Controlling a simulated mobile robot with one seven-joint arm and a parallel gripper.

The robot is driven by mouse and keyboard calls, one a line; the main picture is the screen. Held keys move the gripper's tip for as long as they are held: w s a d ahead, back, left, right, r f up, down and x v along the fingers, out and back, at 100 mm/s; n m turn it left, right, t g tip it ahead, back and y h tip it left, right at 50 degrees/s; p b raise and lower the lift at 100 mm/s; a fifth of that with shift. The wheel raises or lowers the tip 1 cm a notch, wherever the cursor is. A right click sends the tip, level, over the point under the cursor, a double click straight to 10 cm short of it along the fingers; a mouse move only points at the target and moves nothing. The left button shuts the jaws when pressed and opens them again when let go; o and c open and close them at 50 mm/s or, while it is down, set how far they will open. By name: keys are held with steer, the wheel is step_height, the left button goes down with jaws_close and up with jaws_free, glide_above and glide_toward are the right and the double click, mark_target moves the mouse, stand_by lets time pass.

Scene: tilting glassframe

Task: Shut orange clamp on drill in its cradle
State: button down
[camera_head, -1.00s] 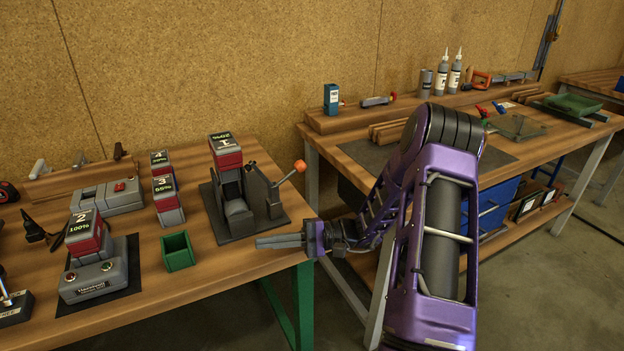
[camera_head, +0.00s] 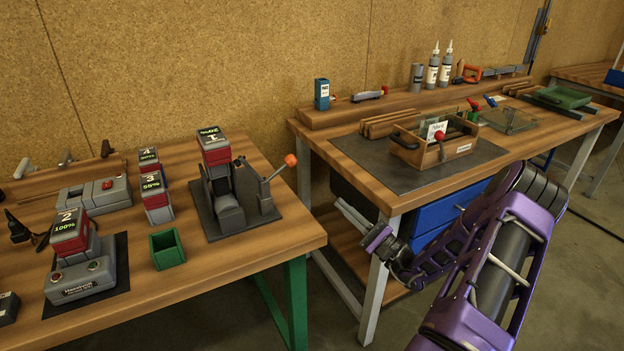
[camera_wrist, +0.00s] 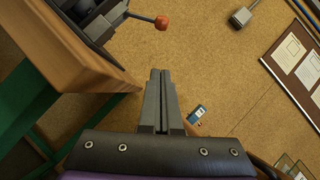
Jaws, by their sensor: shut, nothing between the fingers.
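The drill stands upside down in its dark cradle (camera_head: 238,222) on the left bench, with a red and black battery marked 1 (camera_head: 213,146) on top. The clamp lever (camera_head: 272,174) with its orange knob (camera_head: 290,160) rises at the cradle's right side, slanting up and away from the drill. The knob also shows at the top of the wrist view (camera_wrist: 161,22). My gripper (camera_head: 340,203) is shut and empty, right of the left bench and apart from the lever. Its fingers (camera_wrist: 160,75) lie together in the wrist view.
A green open box (camera_head: 168,250) and a charger with battery 2 (camera_head: 70,232) stand left of the cradle. The right bench (camera_head: 395,200) stands close behind my gripper, bearing a wooden box (camera_head: 435,150). A gap separates the benches.

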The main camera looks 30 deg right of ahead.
steer(key=s+a+r+x, duration=0.1)
steer(key=r+x, duration=0.1)
steer(key=x, duration=1)
steer(key=shift+a, duration=0.4)
steer(key=shift+r, duration=0.2)
steer(key=shift+r+n+p, duration=0.25)
steer(key=shift+n+p, duration=0.1)
steer(key=shift+n, duration=0.15)
steer(key=shift+r+n+g+y, duration=0.15)
steer(key=shift+n+g+y, duration=0.15)
steer(key=a+r+n+g+h+b, duration=0.1)
steer(key=a+r+n+g+b, duration=0.1)
steer(key=a+r+n+g, duration=0.4)
steer(key=shift+s+r+n+g, duration=0.25)
steer(key=shift+r+n, duration=0.6)
steer(key=shift+n, duration=1.85)
